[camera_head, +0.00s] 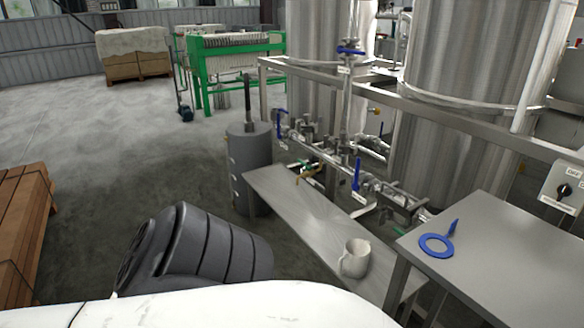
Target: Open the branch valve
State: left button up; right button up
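Several valves sit on the steel pipework in front of the tanks, and I cannot tell which one is the branch valve. One blue-handled valve (357,174) has its lever standing upright above the low pipe run. Another blue lever (280,124) is upright farther left. A third blue lever (350,50) lies roughly level high on a vertical pipe. A small brass tap (306,172) with a green handle hangs over the steel bench. Small labels by the valves are too small to read. Neither of my grippers shows in this view.
A steel bench (285,205) below the pipes holds a pale jug (355,258). A grey cylinder (249,165) stands left of the bench. Open floor (110,140) lies left.

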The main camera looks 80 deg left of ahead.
aim_at(357, 172)
jog(key=u, duration=2.25)
